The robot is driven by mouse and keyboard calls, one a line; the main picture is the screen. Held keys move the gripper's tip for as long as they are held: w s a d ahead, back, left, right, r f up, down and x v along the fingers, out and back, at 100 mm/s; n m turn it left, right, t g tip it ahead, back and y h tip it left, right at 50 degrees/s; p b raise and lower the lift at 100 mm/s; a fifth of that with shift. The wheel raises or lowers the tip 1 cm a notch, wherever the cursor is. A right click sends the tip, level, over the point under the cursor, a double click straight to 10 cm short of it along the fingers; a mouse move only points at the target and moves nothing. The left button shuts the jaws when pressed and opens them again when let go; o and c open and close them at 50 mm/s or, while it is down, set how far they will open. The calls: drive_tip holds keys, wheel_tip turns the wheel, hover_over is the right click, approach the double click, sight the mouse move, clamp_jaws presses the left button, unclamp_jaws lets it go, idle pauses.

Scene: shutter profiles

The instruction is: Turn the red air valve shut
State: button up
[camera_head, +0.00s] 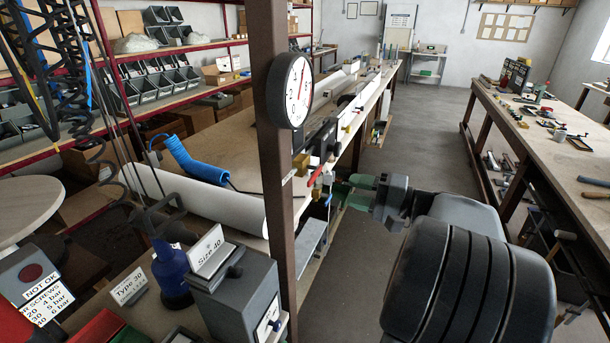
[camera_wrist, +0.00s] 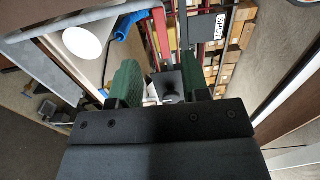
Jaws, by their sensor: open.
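The red air valve (camera_head: 315,176) shows as a small red handle beside brass fittings, just right of the brown post in the camera_head view. My gripper (camera_head: 350,188) has green finger pads and is open. It lies a short way to the right of the valve, its fingers pointing left at the post. In the camera_wrist view my gripper (camera_wrist: 160,85) shows a gap between its two green pads, with a dark part behind it. A "SHUT" label (camera_wrist: 205,29) stands upper right there.
A round gauge (camera_head: 297,91) is fixed on the brown post (camera_head: 270,150). A blue coiled hose (camera_head: 195,163) lies on the bench behind it. A grey "Size 40" box (camera_head: 237,292) stands at the front. The aisle floor (camera_head: 415,135) beyond my arm is clear.

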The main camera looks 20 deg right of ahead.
sight(313, 181)
drive_tip(key=p+x, duration=0.3)
drive_tip(key=x, duration=0.9)
drive_tip(key=shift+w+a, duration=0.25)
drive_tip(key=shift+w, duration=0.05)
drive_tip(key=shift+c, duration=0.3)
clamp_jaws()
